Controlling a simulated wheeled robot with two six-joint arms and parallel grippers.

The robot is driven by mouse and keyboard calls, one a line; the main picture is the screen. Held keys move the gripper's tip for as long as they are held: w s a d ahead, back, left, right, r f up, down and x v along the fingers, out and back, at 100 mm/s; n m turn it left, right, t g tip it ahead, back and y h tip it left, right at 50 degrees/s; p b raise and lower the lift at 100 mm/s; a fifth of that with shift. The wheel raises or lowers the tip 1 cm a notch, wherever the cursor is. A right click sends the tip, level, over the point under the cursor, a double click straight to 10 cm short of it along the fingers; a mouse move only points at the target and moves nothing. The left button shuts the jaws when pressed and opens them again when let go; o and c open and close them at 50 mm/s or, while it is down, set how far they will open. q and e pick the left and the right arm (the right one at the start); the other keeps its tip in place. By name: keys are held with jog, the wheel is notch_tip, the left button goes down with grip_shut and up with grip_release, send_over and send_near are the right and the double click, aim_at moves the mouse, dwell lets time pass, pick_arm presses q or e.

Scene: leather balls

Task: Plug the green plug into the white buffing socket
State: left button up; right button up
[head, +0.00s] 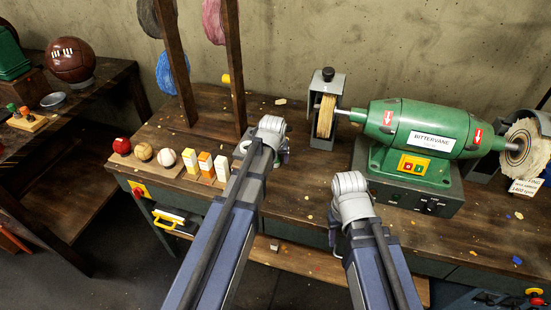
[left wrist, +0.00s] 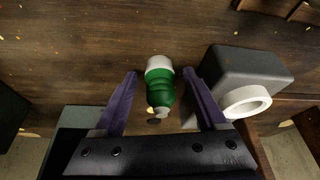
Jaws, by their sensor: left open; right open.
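The green plug (left wrist: 161,92) has a white end and a narrow pale tip. In the left wrist view it is between the two purple fingers of my open left gripper (left wrist: 160,74), with a gap on each side. A dark grey box with a white ring-shaped socket (left wrist: 246,101) is just right of the right finger. In the head view my left gripper (head: 284,155) is over the bench and mostly hidden by its own wrist; the plug cannot be made out there. My right gripper (head: 335,238) is open by the bench's front edge, its fingers mostly hidden.
A green buffing machine (head: 420,135) with wheels stands at the back right. Wooden posts (head: 236,70) rise behind. A side table (head: 75,130) holds a brown ball (head: 71,60).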

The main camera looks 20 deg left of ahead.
aim_at(277, 156)
pick_arm(q)
jog(key=p+v, duration=0.7)
jog(key=v, duration=0.1)
jog(key=shift+d, duration=0.3)
jog(key=s+d+m, duration=0.1)
jog(key=s+d, duration=0.1)
jog(key=s, duration=0.1)
jog(key=s+d+f+m+g, duration=0.1)
jog(key=s+d, duration=0.2)
jog(key=s+d+g, duration=0.1)
jog(key=s+d, duration=0.1)
jog(key=s, duration=0.2)
jog(key=shift+d+f+m, duration=0.2)
jog(key=shift+d+m, duration=0.1)
jog(key=shift+m, duration=0.1)
jog(key=shift+o, duration=0.3)
jog(key=s+d+m+g, duration=0.3)
jog(key=s+d, duration=0.1)
jog(key=s, duration=0.6)
jog(key=shift+s+d+y, duration=0.25)
jog(key=shift+s+y, duration=0.05)
jog(key=shift+s, duration=0.05)
